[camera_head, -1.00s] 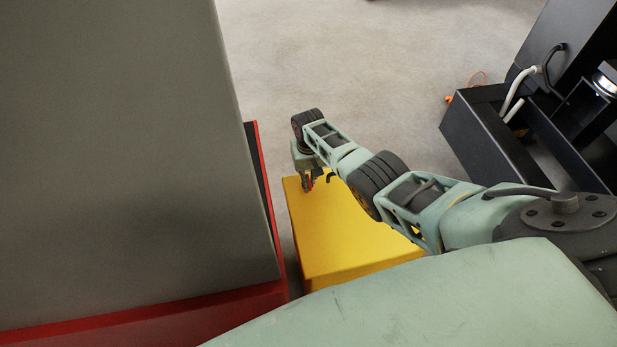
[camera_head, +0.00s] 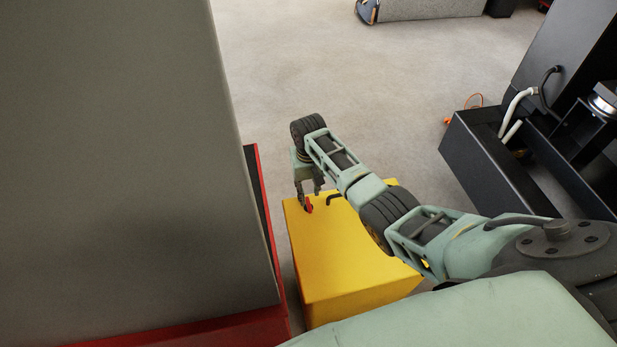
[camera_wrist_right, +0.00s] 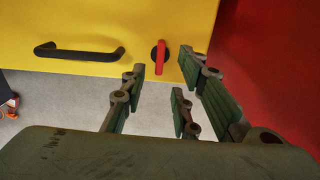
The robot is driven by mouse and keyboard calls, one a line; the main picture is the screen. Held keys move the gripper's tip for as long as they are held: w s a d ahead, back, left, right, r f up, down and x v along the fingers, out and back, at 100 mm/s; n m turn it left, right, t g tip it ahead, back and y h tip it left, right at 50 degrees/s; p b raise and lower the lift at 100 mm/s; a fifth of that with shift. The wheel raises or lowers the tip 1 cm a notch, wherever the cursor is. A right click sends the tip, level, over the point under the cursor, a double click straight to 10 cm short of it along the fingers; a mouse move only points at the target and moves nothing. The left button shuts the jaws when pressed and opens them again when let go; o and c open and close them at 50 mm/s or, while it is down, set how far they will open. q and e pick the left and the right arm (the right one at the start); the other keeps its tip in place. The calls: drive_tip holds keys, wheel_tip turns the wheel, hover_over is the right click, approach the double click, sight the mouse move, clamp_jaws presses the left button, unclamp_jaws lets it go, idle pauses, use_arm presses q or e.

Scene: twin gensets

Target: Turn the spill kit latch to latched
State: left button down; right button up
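The yellow spill kit box (camera_head: 345,250) stands on the floor beside the red-edged grey cabinet. Its red latch (camera_head: 308,205) is at the box's far left top edge. In the right wrist view the latch (camera_wrist_right: 161,57) is a red lever on a dark round base, standing nearly vertical. A black bar handle (camera_wrist_right: 80,52) is on the same yellow face, left of the latch. My right gripper (camera_head: 308,187) points down at the latch. In the wrist view its fingers are spread, with the latch showing between the tips; contact cannot be told. My left gripper is out of view.
A large grey panel (camera_head: 110,160) with a red base (camera_head: 190,320) rises close on the left. A black open-topped unit (camera_head: 500,165) with hoses stands at the right. Clear grey floor (camera_head: 350,80) lies beyond the box.

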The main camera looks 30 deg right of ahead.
sight(309, 203)
wheel_tip(309, 203, up, 6)
idle(0.8)
